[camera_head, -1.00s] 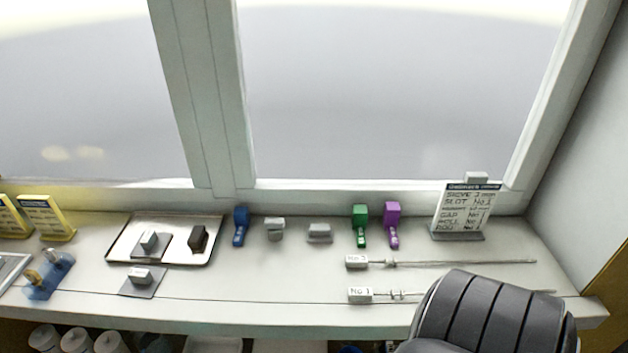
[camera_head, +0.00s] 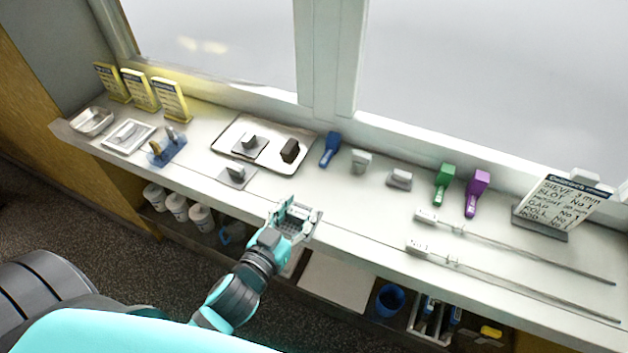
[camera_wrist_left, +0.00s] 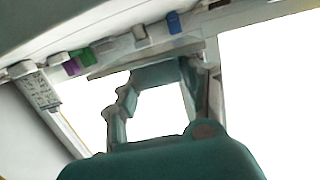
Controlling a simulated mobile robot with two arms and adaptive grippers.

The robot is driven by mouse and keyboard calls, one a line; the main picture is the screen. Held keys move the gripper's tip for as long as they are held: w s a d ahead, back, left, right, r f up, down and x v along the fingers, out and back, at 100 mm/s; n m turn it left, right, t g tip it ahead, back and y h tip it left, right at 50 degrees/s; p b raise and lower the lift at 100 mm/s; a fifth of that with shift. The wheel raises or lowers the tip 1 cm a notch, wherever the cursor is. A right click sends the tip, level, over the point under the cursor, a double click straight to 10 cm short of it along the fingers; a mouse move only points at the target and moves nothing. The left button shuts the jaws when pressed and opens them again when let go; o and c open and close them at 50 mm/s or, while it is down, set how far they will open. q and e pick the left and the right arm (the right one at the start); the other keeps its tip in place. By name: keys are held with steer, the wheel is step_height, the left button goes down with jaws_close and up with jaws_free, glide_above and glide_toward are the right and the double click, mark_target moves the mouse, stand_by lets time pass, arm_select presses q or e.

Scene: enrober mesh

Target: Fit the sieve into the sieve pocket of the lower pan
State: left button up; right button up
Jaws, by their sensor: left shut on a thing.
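My left gripper (camera_head: 292,218) is in front of the sill's front edge, near the middle of the head view. It is shut on a thin, flat grey plate (camera_head: 314,219), possibly the sieve; the fingers cover part of it. In the left wrist view the plate (camera_wrist_left: 110,69) shows nearly edge-on across the fingers (camera_wrist_left: 158,88). On the sill, a shallow metal tray (camera_head: 222,145) holds a small plate with a grey block (camera_head: 249,142) and a dark block (camera_head: 290,151). I cannot tell which thing is the lower pan or its pocket. My right gripper is out of view.
Another plate with a block (camera_head: 237,175) lies before the tray. Two long rods (camera_head: 530,286) lie at right by a sign (camera_head: 562,203). A shelf below holds white jars (camera_head: 177,206).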

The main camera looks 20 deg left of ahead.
arm_select(q)
steer(key=p, duration=0.2)
glide_above(310, 200)
steer(key=shift+s+f, duration=0.1)
steer(key=shift+f, duration=0.3)
steer(key=shift+w+f, duration=0.15)
steer(key=shift+w, duration=0.1)
steer(key=shift+f, duration=1.7)
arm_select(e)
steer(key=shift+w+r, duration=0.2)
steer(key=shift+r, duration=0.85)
arm_select(q)
steer(key=shift+b, duration=0.3)
steer(key=shift+s+f, duration=0.1)
steer(key=shift+f, duration=0.1)
steer(key=o, duration=1.2)
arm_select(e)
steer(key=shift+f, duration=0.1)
